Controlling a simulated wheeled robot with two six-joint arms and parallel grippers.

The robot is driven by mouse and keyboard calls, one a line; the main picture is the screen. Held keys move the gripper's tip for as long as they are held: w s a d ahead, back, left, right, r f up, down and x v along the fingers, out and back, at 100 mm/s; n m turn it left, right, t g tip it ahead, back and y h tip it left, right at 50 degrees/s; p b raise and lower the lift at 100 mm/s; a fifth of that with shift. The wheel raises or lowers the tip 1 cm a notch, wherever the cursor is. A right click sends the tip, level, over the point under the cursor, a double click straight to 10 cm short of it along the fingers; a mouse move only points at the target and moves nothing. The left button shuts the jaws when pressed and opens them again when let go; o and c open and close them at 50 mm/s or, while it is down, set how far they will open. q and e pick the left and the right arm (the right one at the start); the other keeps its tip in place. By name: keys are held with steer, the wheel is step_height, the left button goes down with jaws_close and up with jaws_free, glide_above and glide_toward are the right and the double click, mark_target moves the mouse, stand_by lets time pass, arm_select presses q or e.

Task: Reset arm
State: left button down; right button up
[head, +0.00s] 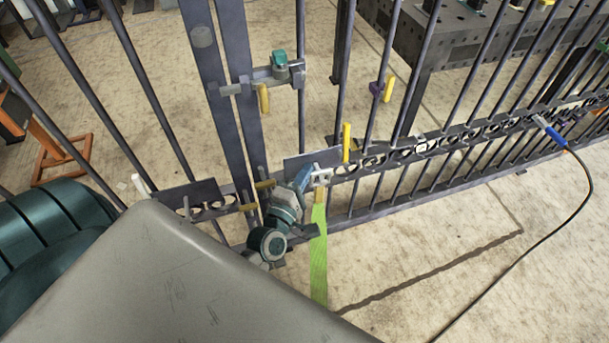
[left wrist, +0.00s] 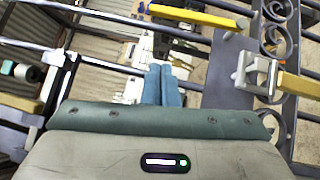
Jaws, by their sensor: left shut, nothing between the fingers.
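My left gripper (head: 303,178) is at the gate, low beside the gate post (head: 223,80). Its blue fingers (left wrist: 163,84) are together and empty in the left wrist view. A pale clamp-like bracket (head: 321,175) is just to the right of the fingers; it also shows in the left wrist view (left wrist: 256,76) with a yellow bar. I cannot tell whether the fingers touch it in the head view; in the left wrist view they are apart. A green strip (head: 318,260) hangs below the bracket. My right gripper is not in view.
The dark scroll gate (head: 470,133) crosses the scene, with yellow-handled clamps (head: 347,142) on it. A blue-handled tool (head: 552,132) trails a black cable at the right. A dark metal table (head: 450,45) stands behind. The floor at front right is otherwise clear.

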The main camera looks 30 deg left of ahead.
arm_select(q)
steer(key=shift+s, duration=0.15)
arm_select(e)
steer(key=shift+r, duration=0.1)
arm_select(q)
steer(key=shift+f, duration=0.1)
